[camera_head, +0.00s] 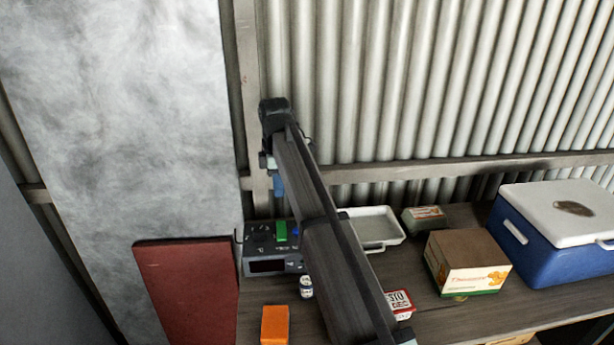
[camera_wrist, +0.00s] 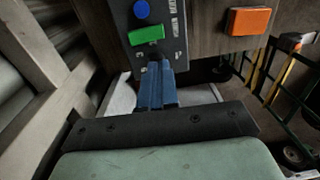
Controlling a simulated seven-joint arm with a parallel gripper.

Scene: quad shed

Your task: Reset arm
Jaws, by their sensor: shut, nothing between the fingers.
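My gripper's blue fingers (camera_wrist: 157,85) are shut and empty in the wrist view. Their tips point toward the grey device with a green block and a blue round part on it. In the head view my dark arm runs up across the middle, and a small blue piece of the gripper (camera_head: 278,186) shows beside it, above the grey device (camera_head: 272,266). The fingertips are not clear there. I cannot tell the exact gap between the fingers and the device.
On the bench are an orange block (camera_head: 275,325), a small white bottle (camera_head: 306,287), a white tray (camera_head: 384,240), a red-and-white box (camera_head: 399,303), a brown carton (camera_head: 466,262) and a blue cooler (camera_head: 555,245). A red board (camera_head: 190,290) stands left. A corrugated wall (camera_head: 400,80) is behind.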

